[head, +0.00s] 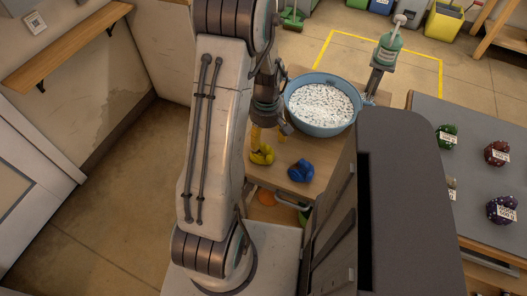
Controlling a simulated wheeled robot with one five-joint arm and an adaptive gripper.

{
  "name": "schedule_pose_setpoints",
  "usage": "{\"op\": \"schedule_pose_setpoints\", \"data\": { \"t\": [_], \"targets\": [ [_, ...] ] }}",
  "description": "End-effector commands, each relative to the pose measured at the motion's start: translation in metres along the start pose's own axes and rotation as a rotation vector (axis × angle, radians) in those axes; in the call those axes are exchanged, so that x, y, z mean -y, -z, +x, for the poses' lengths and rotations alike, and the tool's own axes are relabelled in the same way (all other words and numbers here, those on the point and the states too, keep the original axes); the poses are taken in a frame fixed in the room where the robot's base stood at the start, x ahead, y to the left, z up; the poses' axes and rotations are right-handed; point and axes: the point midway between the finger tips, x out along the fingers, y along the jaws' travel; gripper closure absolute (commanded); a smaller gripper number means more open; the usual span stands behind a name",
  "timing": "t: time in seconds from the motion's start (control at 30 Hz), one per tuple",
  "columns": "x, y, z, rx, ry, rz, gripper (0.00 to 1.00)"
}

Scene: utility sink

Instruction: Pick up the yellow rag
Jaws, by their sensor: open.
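The yellow rag (261,155) lies crumpled on a wooden surface (318,150), left of the blue basin. My gripper (270,130) hangs from my arm just above the yellow rag and partly overlaps its upper side in the picture. Its jaws are small and dark here; they are open and hold nothing that I can see. I cannot tell the exact height between the gripper and the rag.
A blue rag (301,171) lies to the right of the yellow one. A blue basin (291,113) with white foam stands behind. Several tagged bundles, one green (447,136), sit on a grey table (425,108) at right. A wooden shelf (65,48) is at left.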

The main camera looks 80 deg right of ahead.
Motion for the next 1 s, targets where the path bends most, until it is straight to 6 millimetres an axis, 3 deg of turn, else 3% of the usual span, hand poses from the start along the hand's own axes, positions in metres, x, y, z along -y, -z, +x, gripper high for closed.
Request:
{"op": "schedule_pose_setpoints", "data": {
  "t": [0.3,0.7,1.0],
  "targets": [
    [0.001,-0.003,0.035,0.002,0.004,0.001,0.35],
    [0.0,-0.003,0.041,0.0,0.001,0.001,0.34],
    [0.0,-0.003,0.04,0.0,0.001,0.001,0.61]
  ]
}}
